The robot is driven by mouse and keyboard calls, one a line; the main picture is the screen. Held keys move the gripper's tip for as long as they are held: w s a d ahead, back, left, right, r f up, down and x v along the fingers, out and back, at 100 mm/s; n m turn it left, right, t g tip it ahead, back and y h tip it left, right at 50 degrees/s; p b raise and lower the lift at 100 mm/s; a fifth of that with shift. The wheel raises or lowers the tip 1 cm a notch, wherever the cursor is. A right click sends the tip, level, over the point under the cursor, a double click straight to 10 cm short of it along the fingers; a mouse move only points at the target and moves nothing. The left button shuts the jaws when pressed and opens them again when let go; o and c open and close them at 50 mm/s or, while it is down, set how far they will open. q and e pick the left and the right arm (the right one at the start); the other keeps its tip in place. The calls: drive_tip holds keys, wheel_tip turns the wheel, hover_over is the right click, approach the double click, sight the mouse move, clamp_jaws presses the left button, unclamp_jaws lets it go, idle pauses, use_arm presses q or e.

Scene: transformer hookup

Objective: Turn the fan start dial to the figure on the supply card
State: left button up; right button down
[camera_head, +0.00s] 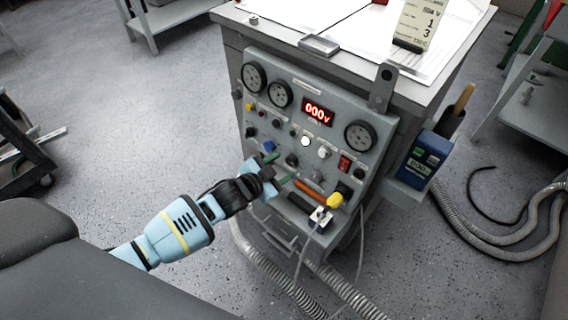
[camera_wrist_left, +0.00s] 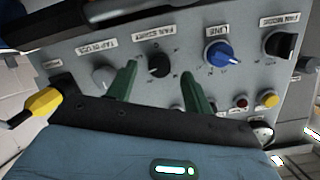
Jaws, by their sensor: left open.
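The fan start dial is a black knob on the grey panel, under a label that seems to read FAN START. It shows in the head view (camera_head: 292,160) and in the left wrist view (camera_wrist_left: 158,65). My left gripper (camera_head: 279,169) is open, its green fingers standing on either side of the dial in the left wrist view (camera_wrist_left: 158,88), apart from it as far as I can tell. The dial's scale is too small to read. The supply card (camera_head: 415,25) stands on the bench top; its large figures look like 1 and 3, its small print is unreadable. My right gripper is not in view.
A blue knob (camera_wrist_left: 222,54) and a grey knob (camera_wrist_left: 103,77) flank the dial. A red display (camera_head: 318,112) reads 000V. A blue meter (camera_head: 420,158) hangs at the right side; hoses (camera_head: 455,222) lie on the floor.

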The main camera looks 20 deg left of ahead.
use_arm(q)
drive_tip(key=p+v, duration=0.1)
drive_tip(key=v, duration=0.4)
drive_tip(key=shift+s+a+r, duration=0.15)
drive_tip(key=shift+s, duration=0.15)
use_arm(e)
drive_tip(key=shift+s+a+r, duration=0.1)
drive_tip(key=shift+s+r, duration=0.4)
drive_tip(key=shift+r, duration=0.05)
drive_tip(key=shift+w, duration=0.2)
